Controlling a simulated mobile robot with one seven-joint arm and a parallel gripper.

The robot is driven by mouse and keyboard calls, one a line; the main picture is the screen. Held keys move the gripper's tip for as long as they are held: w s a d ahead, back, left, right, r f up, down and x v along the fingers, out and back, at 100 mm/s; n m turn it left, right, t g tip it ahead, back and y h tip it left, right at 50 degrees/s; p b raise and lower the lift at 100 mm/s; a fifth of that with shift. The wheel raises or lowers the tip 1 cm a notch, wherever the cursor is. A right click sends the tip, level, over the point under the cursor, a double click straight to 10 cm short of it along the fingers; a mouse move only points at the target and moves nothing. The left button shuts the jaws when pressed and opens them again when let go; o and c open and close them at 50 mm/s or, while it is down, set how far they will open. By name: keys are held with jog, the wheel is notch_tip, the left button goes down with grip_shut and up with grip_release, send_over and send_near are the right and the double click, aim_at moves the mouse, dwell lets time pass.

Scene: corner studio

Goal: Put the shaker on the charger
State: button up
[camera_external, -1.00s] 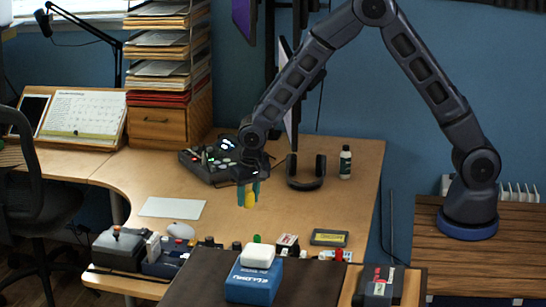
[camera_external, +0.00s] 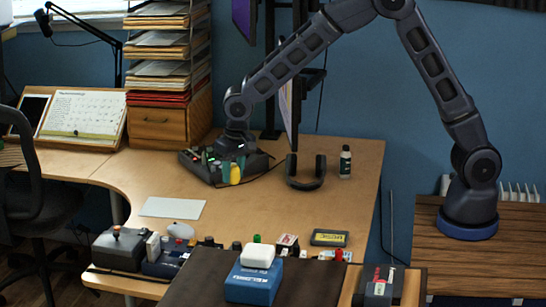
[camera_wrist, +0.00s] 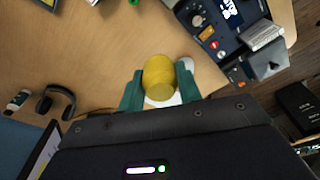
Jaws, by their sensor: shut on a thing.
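The shaker (camera_external: 235,174) is a small yellow cylinder held between my gripper's green fingers. It also shows in the wrist view (camera_wrist: 159,78). I cannot tell for sure which thing is the charger. A flat white pad (camera_external: 172,207) lies on the desk to the front left of my gripper.
A white rounded item (camera_external: 181,231) and several small devices line the front edge. The desk middle is clear.

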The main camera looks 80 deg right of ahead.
jog(key=a+r+n, duration=0.3)
jog(key=a+r, duration=0.3)
jog(key=a, duration=0.6)
jog(key=a+r+n+y, duration=0.15)
jog(key=a+r, duration=0.45)
jog(key=a, duration=0.6)
jog(key=a+r+n, duration=0.4)
jog(key=a+r, duration=0.2)
jog(key=a, duration=0.7)
notch_tip(320, 180, up, 18)
jog(key=n, duration=0.7)
send_over(252, 266)
jog(key=shift+y, duration=0.35)
jog(key=f, duration=1.9)
jog(key=shift+s+d+f, duration=0.15)
jog(key=shift+s+f, duration=0.05)
jog(key=shift+f, duration=0.1)
jog(key=o, duration=0.9)
jog(key=shift+f, duration=0.1)
jog(key=shift+o, duration=0.4)
